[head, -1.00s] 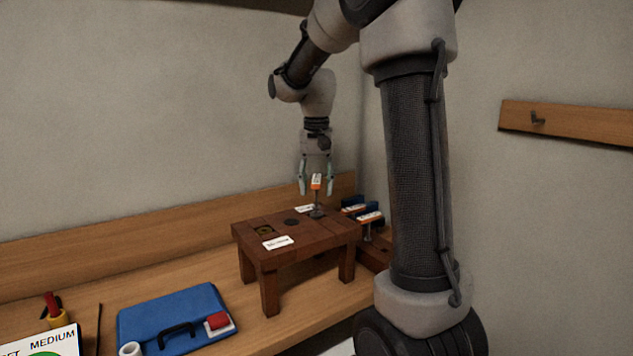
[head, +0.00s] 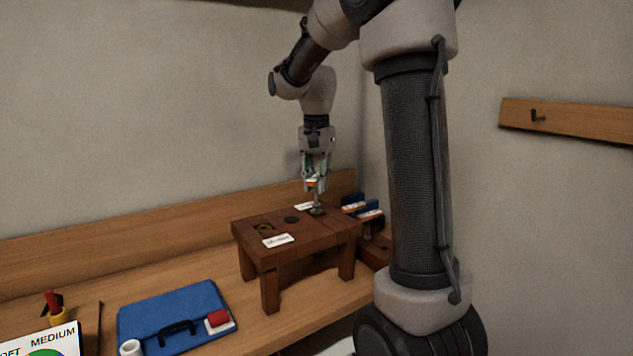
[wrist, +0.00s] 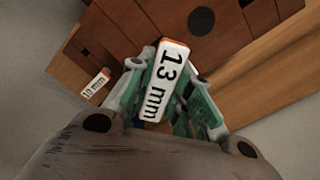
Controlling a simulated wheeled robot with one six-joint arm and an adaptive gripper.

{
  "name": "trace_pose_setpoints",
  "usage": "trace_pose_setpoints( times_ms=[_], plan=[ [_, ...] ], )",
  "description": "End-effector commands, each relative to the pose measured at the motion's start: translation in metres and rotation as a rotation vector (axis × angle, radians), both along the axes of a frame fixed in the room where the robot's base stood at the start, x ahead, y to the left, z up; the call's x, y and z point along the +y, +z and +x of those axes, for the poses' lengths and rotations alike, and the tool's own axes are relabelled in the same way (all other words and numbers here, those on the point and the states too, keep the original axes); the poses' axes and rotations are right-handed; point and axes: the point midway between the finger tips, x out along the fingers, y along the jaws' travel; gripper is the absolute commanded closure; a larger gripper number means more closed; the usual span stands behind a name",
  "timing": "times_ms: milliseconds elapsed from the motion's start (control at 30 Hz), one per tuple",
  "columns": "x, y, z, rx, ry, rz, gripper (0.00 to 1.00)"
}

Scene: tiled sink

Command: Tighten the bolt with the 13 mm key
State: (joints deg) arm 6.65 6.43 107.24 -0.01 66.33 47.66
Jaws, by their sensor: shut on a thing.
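The 13 mm key (wrist: 165,82) has an orange handle with a white label reading "13 mm" in the wrist view. My gripper (head: 314,184) is shut on its handle, above the small brown wooden table. In the head view the key's shaft (head: 317,203) stands upright beneath the fingers, reaching down to a dark round spot near the table's back right. The bolt itself cannot be made out, and I cannot tell how the key's lower end sits on it.
The small table (head: 262,247) also bears white labels (head: 278,241), a dark round spot and a square recess. Other keys with orange and white handles (head: 368,216) stand right of it. A blue case (head: 178,315) lies front left on the bench. A wall stands close behind.

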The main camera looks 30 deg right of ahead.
Motion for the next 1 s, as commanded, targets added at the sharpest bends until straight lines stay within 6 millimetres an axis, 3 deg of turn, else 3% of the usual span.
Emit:
trace_pose_setpoints(
  times_ms=[167,500,800,1000],
  plan=[
    [0.0,0.0002,0.0,0.0,-0.183,0.0,0.97],
    [-0.0001,0.0005,0.0001,-0.001,-0.224,0.0,0.97],
    [-0.0001,0.0008,0.0002,-0.001,-0.666,0.0,0.97],
    [-0.0002,0.001,0.0003,-0.002,-0.749,0.0,0.97]
  ],
)
